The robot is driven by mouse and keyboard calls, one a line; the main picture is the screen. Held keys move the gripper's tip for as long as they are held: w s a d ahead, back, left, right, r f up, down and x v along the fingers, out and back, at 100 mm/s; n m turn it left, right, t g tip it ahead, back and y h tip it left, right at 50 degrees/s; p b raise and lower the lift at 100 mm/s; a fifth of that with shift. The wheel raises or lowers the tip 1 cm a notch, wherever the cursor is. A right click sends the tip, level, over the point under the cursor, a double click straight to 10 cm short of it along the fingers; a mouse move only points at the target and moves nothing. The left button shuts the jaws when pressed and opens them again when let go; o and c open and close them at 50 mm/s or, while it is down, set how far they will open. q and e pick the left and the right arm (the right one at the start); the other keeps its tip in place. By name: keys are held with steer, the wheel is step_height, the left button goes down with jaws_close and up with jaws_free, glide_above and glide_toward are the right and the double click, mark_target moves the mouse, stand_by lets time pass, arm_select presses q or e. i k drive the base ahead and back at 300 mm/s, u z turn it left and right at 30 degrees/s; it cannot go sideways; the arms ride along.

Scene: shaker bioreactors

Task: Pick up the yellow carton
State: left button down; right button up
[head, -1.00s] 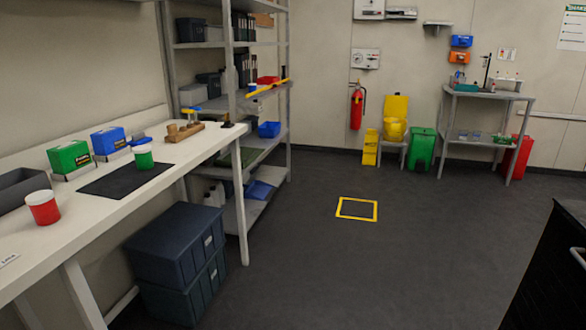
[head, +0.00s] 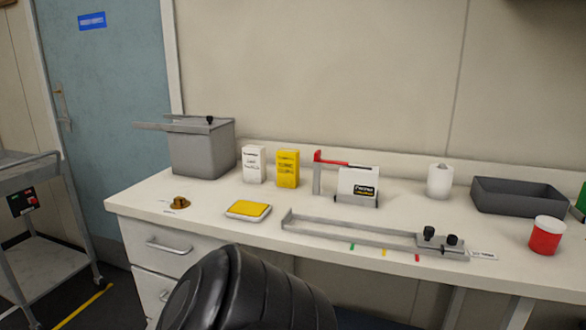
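The yellow carton (head: 287,168) stands upright on the white bench (head: 215,258) in the head view, left of centre and toward the wall. A white carton (head: 254,164) stands close on its left. A grey rail device with a red lever (head: 330,159) is close on its right. Nothing covers the carton's front. Neither of my grippers shows in this view, so I cannot see their state.
A grey lidded bin (head: 203,150) stands at the bench's left end. A yellow pad on a white dish (head: 248,209) and a long metal rail (head: 360,235) lie in front of the carton. A white jar (head: 440,181), grey tray (head: 518,195) and red pot (head: 546,235) are right.

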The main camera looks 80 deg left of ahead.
mark_target(288, 160)
steer(key=u, duration=2.75)
